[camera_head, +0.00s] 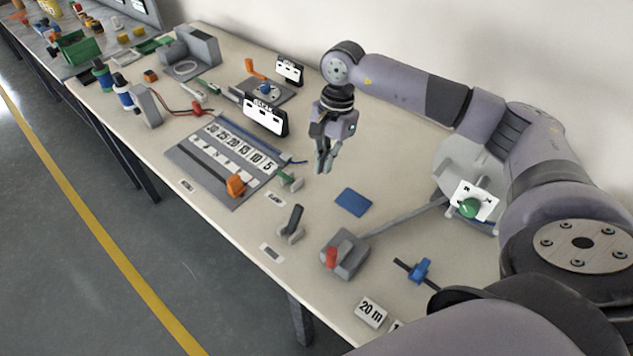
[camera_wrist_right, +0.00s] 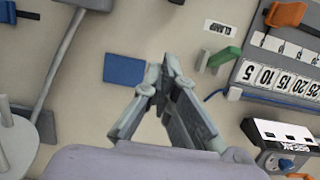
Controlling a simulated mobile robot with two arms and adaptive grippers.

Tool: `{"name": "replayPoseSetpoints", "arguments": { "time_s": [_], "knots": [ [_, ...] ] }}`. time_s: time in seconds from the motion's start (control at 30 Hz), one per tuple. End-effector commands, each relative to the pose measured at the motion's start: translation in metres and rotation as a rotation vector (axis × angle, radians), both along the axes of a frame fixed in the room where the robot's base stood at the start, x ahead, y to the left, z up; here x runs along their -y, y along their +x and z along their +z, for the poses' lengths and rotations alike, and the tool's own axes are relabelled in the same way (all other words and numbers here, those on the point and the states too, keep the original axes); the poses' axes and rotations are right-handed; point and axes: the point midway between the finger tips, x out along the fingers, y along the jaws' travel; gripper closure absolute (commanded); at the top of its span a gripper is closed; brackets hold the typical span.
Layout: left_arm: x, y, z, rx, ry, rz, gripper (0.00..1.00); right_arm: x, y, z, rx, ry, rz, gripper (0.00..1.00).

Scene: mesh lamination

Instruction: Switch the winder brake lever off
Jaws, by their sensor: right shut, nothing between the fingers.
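A grey base with a blue hub and an orange lever (camera_head: 257,69) stands at the back middle of the table in the head view. The orange handle points back and to the left. A black-and-white sign (camera_head: 266,116) whose small lettering looks like BRAKE stands in front of it. The sign (camera_wrist_right: 284,137) and blue hub (camera_wrist_right: 286,163) also show at lower right in the wrist view. My right gripper (camera_head: 323,168) points down above the table, right of the sign and apart from it. It is shut and empty; its fingers (camera_wrist_right: 163,80) meet in the wrist view. My left gripper is out of view.
A number board (camera_head: 222,157) with an orange slider lies left of my gripper, with a green lever (camera_head: 290,181) beside it. A black lever (camera_head: 292,222), a blue pad (camera_head: 353,202) and a red-handled grey box (camera_head: 345,255) are nearer. Bare table surrounds the pad.

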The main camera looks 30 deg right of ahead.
Motion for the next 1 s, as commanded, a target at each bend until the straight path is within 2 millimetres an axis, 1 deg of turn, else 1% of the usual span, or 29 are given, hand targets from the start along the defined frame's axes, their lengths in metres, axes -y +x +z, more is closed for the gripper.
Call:
{"name": "replayPoseSetpoints", "arguments": {
  "time_s": [0.17,0.33,0.5,0.53,0.6,0.8,1.0],
  "knots": [
    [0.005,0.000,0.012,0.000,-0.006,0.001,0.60,-0.005,-0.004,-0.024,-0.008,0.000,0.001,1.00],
    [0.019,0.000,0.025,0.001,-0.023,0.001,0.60,-0.012,-0.006,-0.060,-0.008,0.001,0.000,1.00],
    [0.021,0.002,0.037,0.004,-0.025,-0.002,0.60,-0.017,-0.008,-0.095,-0.006,-0.001,0.001,1.00],
    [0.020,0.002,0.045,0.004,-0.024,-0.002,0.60,-0.024,-0.008,-0.084,-0.001,0.002,0.004,1.00],
    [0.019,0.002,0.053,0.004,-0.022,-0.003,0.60,-0.033,-0.012,-0.078,-0.001,0.002,0.005,1.00],
    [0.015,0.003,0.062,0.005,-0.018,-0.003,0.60,-0.047,-0.017,-0.073,-0.001,0.001,0.001,1.00],
    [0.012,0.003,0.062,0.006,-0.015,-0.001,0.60,-0.050,-0.018,-0.074,-0.001,0.000,0.000,1.00]
  ]
}}
